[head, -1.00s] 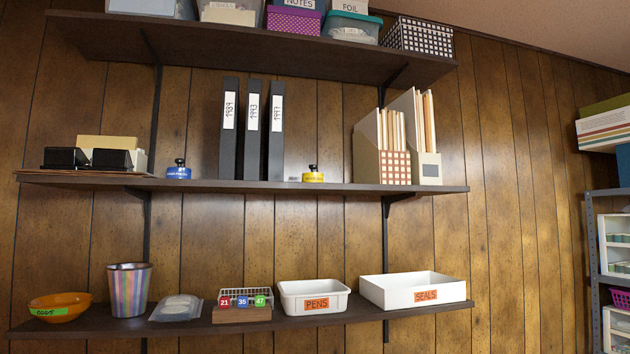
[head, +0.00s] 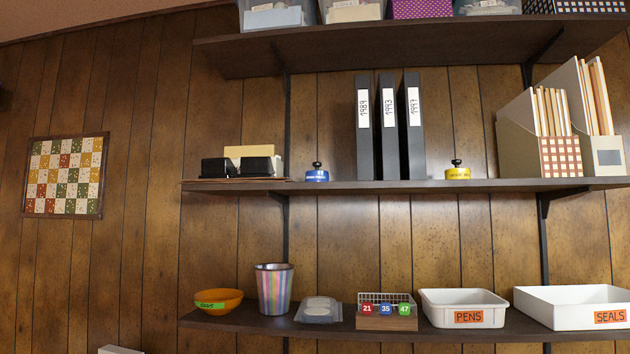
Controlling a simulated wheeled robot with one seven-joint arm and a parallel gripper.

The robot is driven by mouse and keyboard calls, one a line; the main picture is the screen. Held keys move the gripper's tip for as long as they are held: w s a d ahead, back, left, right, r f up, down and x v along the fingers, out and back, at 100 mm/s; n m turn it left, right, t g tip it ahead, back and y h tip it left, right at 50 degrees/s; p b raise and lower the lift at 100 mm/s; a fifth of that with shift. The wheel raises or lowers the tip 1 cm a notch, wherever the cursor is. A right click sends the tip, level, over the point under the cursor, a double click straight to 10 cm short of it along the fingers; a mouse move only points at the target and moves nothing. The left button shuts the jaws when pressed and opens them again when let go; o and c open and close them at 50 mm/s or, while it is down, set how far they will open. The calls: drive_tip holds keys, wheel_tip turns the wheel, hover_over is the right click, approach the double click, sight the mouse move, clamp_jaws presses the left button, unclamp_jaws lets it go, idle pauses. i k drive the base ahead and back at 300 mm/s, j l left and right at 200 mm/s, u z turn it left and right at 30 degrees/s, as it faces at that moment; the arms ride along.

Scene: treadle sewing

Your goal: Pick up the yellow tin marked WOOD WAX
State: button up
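A small yellow tin (head: 458,173) with a black knob on top stands on the middle shelf (head: 350,187), between the black binders and the magazine files. Its label is too small to read. A similar blue tin (head: 317,174) with a black knob stands on the same shelf, left of the binders. My gripper does not show in the head view.
Black binders (head: 388,128) stand between the two tins. Magazine files (head: 565,125) stand to the right. Black boxes (head: 242,166) sit at the shelf's left end. The lower shelf (head: 250,320) holds an orange bowl, a striped cup and white trays. An upper shelf (head: 370,42) overhangs.

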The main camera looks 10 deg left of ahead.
sight(457, 173)
drive_tip(key=i+j+u, duration=0.2)
drive_tip(key=i, duration=0.25)
drive_tip(key=i+u, duration=0.2)
drive_tip(key=i, duration=0.3)
